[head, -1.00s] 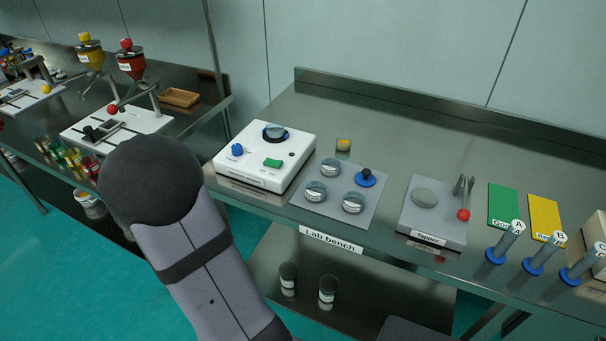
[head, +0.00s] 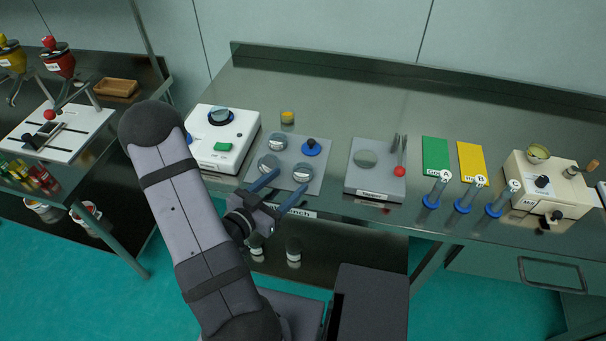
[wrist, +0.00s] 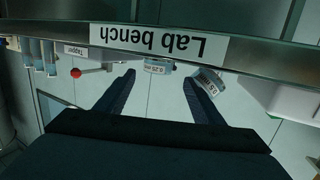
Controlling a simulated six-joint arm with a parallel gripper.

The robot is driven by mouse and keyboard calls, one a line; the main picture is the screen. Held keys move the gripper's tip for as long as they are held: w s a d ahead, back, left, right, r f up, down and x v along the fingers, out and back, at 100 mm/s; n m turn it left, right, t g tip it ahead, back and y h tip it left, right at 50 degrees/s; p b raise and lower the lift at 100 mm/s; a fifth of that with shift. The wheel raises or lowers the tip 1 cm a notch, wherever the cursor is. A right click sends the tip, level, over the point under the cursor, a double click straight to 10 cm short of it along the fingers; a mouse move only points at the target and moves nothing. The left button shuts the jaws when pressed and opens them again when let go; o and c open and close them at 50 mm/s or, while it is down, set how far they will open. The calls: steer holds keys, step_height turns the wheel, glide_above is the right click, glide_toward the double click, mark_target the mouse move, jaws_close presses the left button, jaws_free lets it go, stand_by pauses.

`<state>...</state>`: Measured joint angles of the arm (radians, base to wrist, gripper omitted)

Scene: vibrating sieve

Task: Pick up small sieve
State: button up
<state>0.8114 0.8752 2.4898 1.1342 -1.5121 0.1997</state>
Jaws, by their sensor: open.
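Three small round metal sieves stand on a grey plate (head: 289,155) on the lab bench: one at the back (head: 277,140), one at front left (head: 267,162) and one at front right (head: 303,171). A blue piece with a dark knob (head: 311,148) sits at the plate's back right. My gripper (head: 286,187) is open and empty at the bench's front edge, its fingers pointing toward the front sieves. In the upside-down wrist view, a sieve labelled 0.25 mm (wrist: 159,67) shows between the fingertips and another sieve (wrist: 209,80) shows by the right finger. Contact cannot be told.
A white sieve shaker (head: 222,140) stands left of the plate, close to my arm. A grey tapper (head: 375,172) with a red ball lever stands to the right. Green (head: 435,155) and yellow (head: 471,163) mats and labelled tubes lie further right.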

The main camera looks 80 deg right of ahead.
mark_target(308, 165)
steer(key=shift+s+d+f, duration=0.1)
steer(key=shift+d+f, duration=0.05)
steer(key=shift+d, duration=0.5)
steer(key=shift+s+d+p, duration=0.65)
steer(key=shift+d+p, duration=0.15)
steer(key=shift+d, duration=0.15)
steer(key=p+x, duration=0.1)
steer(key=x, duration=0.2)
steer(key=shift+s+a, duration=0.1)
steer(key=shift+s, duration=0.05)
steer(key=shift+s+d+f, duration=0.1)
steer(key=shift+d, duration=0.35)
steer(key=shift+c, duration=0.6)
steer(key=c, duration=1)
